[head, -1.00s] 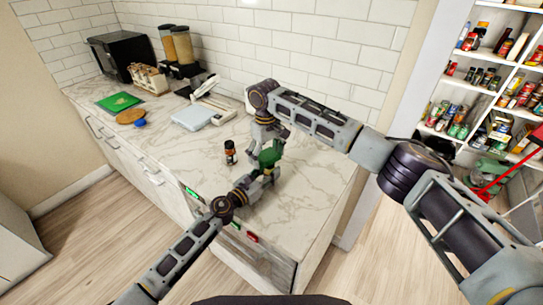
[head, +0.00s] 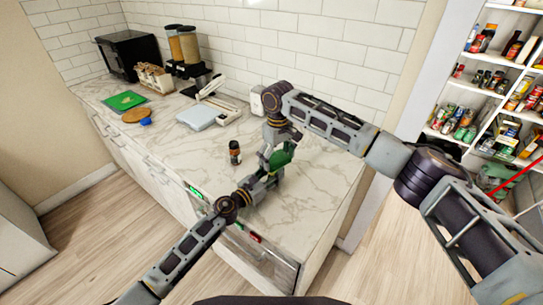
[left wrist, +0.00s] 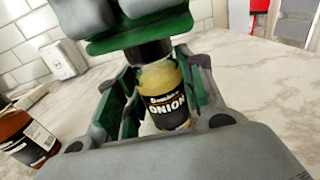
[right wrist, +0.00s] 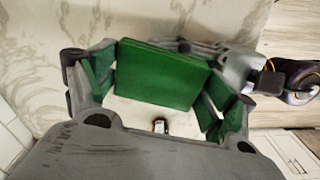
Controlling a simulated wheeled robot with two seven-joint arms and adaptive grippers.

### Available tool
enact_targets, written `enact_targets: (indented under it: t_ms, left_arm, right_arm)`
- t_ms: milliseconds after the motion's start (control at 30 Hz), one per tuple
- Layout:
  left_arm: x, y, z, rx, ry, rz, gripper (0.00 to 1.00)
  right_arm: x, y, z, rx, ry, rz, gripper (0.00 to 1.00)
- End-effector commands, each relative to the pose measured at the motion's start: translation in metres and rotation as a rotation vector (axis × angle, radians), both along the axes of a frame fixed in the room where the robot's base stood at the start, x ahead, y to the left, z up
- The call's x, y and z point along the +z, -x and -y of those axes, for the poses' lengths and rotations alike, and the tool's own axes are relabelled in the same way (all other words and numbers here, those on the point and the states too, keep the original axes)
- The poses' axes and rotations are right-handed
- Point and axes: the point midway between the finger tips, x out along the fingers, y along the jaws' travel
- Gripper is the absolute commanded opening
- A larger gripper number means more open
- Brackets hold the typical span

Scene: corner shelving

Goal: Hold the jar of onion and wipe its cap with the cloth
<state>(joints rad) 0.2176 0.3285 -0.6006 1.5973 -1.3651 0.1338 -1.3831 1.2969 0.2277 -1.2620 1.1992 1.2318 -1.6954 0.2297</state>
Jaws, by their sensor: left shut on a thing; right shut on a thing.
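The onion jar (left wrist: 168,108) has a clear body with pale yellow contents, a black label and a black cap (left wrist: 149,53). My left gripper (head: 270,180) is shut around the jar's body and holds it upright in the left wrist view. The green cloth (head: 281,157) is a flat folded piece in my right gripper (head: 279,148), which is shut on it. In the left wrist view the cloth (left wrist: 140,36) lies right over the cap and hides its top; whether they touch is unclear. The right wrist view shows the cloth (right wrist: 160,75) between the fingers.
An amber bottle with a dark label (head: 235,152) stands on the marble counter (head: 315,185), left of the grippers. A pale scale-like board (head: 202,117), a green mat (head: 125,100) and dispensers (head: 182,45) are farther left. A tiled wall is behind. Shelves (head: 505,95) stand at the right.

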Motion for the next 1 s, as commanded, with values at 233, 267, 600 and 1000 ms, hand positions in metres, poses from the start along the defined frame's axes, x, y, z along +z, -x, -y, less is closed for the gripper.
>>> enact_targets:
  t_ms: [233, 267, 600, 1000]
  left_arm:
    - [0.001, -0.001, -0.001, 0.001, 0.001, 0.001, 0.12]
    - [0.001, -0.001, -0.001, 0.001, 0.001, 0.001, 0.12]
    - [0.000, 0.000, 0.000, 0.001, 0.001, 0.001, 0.12]
    - [0.000, 0.000, 0.000, 0.001, 0.000, 0.000, 0.12]
  right_arm:
    - [0.002, 0.007, 0.017, 0.000, 0.000, 0.001, 0.58]
    - [0.003, 0.006, 0.016, 0.000, 0.000, 0.000, 0.58]
    - [0.044, 0.007, 0.016, 0.001, 0.000, 0.001, 0.58]
    - [0.078, 0.006, 0.016, 0.000, 0.000, 0.001, 0.58]
